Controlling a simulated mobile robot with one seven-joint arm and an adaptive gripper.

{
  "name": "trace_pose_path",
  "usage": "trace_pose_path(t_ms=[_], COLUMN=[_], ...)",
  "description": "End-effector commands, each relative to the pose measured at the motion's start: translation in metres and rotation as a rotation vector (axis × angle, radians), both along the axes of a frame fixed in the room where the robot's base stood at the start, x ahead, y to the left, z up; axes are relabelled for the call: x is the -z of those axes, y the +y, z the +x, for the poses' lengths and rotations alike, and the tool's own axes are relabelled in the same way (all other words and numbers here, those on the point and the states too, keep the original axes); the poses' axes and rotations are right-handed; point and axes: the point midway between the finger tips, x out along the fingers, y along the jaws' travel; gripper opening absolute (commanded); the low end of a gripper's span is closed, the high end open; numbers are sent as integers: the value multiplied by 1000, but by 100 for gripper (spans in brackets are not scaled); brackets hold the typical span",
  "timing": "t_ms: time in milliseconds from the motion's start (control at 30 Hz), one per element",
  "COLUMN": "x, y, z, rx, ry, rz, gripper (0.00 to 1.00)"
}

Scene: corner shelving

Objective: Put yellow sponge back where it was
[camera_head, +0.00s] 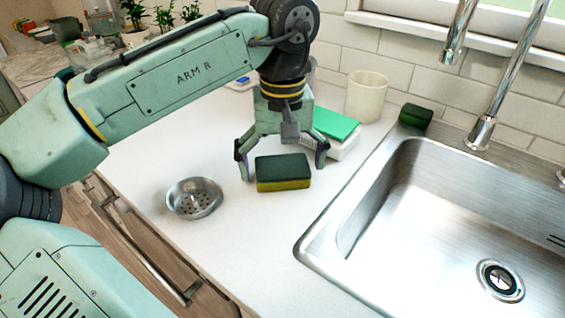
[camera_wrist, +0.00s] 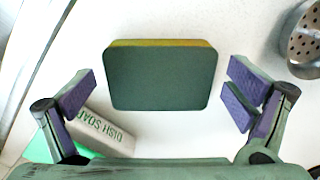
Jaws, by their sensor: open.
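The yellow sponge (camera_head: 283,173) has a dark green scouring top and a yellow lower layer. It lies flat on the white counter, left of the sink. My gripper (camera_head: 282,174) is open over the counter, with one finger to either side of the sponge. In the wrist view the sponge (camera_wrist: 161,76) lies ahead of and between the open fingers of my gripper (camera_wrist: 158,98), with a gap on both sides. Neither finger appears to touch it.
A metal strainer (camera_head: 194,198) stands left of the sponge. A dish soap box (camera_wrist: 100,132) with green lies close behind my gripper. A cream cup (camera_head: 366,97) and a dark green sponge (camera_head: 415,116) stand near the wall. The steel sink (camera_head: 420,200) is at right. The front counter is clear.

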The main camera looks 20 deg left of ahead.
Motion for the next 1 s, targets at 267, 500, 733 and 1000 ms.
trace_pose_path(t_ms=[267, 500, 733, 1000], x=[-1, -28, -69, -106], y=[0, -1, -1, -1], z=[0, 0, 0, 0], rx=[0, 1, 1, 1], ry=[0, -2, 0, 0], rz=[0, -2, -3, -1], gripper=[98, 98, 98, 98])
